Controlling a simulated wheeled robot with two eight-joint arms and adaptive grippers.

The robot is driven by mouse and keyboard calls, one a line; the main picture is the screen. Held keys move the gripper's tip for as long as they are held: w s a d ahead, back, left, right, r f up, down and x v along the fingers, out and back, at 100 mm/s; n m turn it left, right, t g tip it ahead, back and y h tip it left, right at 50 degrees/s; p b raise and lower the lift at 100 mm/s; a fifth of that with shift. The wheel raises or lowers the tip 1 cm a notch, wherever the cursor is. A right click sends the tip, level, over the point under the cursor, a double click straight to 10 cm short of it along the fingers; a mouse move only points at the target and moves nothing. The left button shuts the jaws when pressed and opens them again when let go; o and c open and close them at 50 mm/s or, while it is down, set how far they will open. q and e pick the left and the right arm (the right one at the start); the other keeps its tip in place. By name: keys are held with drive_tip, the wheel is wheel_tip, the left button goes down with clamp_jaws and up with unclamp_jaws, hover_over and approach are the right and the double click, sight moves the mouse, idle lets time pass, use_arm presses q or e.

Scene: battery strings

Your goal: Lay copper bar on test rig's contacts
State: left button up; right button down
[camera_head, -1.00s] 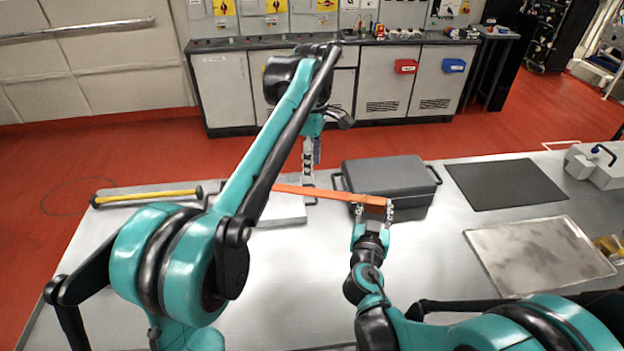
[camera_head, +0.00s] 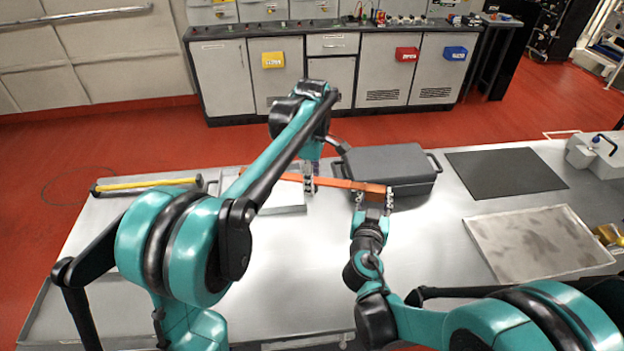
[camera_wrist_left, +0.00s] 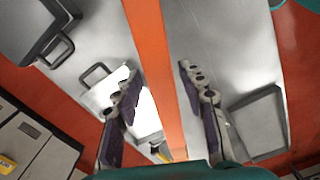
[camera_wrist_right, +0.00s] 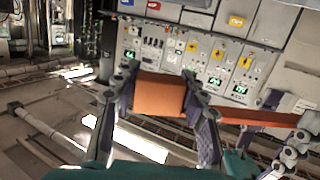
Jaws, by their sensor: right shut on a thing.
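The long orange copper bar (camera_head: 345,184) is held in the air above the table, running leftward from my right gripper (camera_head: 374,198). My right gripper is shut on its right end, and the bar's end (camera_wrist_right: 160,96) shows between the fingers in the right wrist view. My left gripper (camera_head: 310,185) is at the bar's middle part. In the left wrist view its fingers (camera_wrist_left: 160,100) stand apart with the bar (camera_wrist_left: 158,60) between them and gaps on both sides. The bar's left part is partly hidden behind my left arm. I cannot make out the test rig's contacts.
A dark grey case (camera_head: 392,163) with side handles stands just behind the bar. A low grey box (camera_head: 285,196) is under the left part. A yellow rod (camera_head: 150,183) lies at the left, a black mat (camera_head: 505,173) and metal tray (camera_head: 538,243) at the right.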

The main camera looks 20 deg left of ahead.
use_arm(q)
clamp_jaws()
use_arm(e)
drive_tip(key=c, duration=0.8)
unclamp_jaws()
drive_tip(key=shift+o, duration=0.2)
drive_tip(key=shift+s, duration=0.1)
